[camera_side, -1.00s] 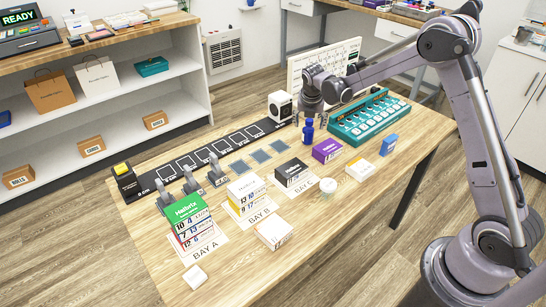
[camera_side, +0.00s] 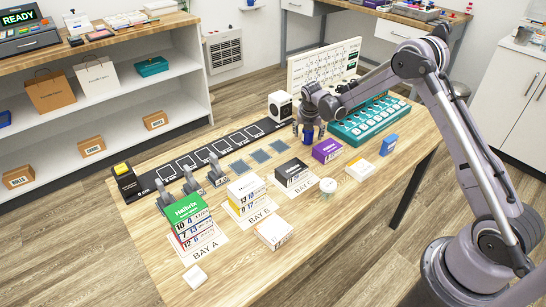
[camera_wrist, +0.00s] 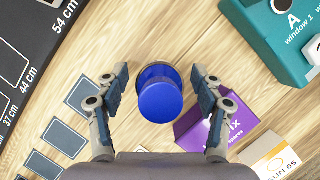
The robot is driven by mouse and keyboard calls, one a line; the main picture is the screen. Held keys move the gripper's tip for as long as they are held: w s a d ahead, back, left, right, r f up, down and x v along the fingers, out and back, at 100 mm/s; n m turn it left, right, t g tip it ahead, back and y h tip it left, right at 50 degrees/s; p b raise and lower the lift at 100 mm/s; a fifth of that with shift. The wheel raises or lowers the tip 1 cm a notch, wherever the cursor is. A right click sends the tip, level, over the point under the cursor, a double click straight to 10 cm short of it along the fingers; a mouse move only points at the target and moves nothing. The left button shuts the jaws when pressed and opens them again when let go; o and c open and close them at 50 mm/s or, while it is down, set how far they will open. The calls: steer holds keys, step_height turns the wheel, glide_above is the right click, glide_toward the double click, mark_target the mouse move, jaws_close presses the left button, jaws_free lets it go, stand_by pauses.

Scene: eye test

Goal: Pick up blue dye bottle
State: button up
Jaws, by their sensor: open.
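The blue dye bottle (camera_side: 308,139) stands upright on the wooden table. In the wrist view its round blue cap (camera_wrist: 161,101) lies between the fingers, seen from above. My gripper (camera_side: 309,128) points down over the bottle in the side view and hides its upper part. In the wrist view my gripper (camera_wrist: 160,88) is open, with one finger on each side of the bottle. Gaps show between both fingers and the bottle.
A purple box (camera_side: 327,150) stands just right of the bottle, near the right finger. The teal tray (camera_side: 350,134) is behind it to the right. A white cube-shaped device (camera_side: 280,106) stands to the left. Bare wood (camera_wrist: 150,30) lies around the bottle.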

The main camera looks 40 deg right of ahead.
steer(key=c, duration=1.3)
